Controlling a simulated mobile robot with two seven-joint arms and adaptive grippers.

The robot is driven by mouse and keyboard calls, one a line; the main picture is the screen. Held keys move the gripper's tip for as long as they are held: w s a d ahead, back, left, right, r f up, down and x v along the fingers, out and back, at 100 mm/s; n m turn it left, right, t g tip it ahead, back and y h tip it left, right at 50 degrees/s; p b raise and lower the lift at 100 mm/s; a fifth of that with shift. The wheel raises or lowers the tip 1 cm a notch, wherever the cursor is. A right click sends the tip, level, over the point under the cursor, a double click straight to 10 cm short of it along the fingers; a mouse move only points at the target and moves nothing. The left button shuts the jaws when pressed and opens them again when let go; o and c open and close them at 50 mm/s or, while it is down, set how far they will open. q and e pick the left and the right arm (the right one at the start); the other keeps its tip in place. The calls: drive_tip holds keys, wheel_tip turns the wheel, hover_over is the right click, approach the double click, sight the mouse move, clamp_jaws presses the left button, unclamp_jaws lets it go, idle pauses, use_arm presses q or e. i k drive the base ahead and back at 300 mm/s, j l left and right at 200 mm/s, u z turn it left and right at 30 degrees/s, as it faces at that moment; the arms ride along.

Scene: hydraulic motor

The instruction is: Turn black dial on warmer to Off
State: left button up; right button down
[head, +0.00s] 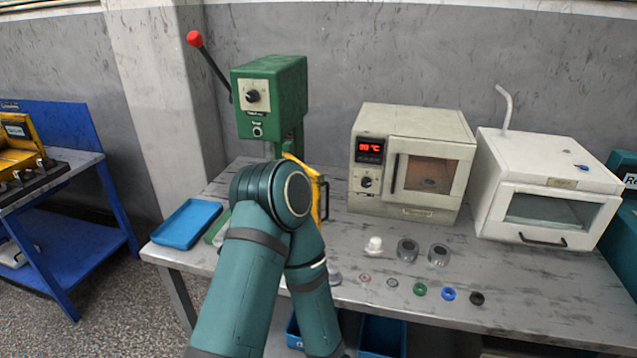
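A beige box oven (419,122), which looks like the warmer, stands at the back of the grey workbench. It has a lit red display (370,149) at the left of its front. A small black dial (366,182) sits below the display. The dial's pointer setting is too small to read. The oven's windowed door (430,174) is closed. One of my teal arms is bent in front of the bench, left of the oven. Neither gripper shows in the head view.
A green press (272,90) with a red-knobbed lever stands left of the oven, and a white windowed box (545,188) stands right. Several small rings and parts lie in front. A blue tray (186,223) is at the bench's left end. The bench's front right is clear.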

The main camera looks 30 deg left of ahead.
sight(365, 181)
drive_tip(key=u, duration=0.7)
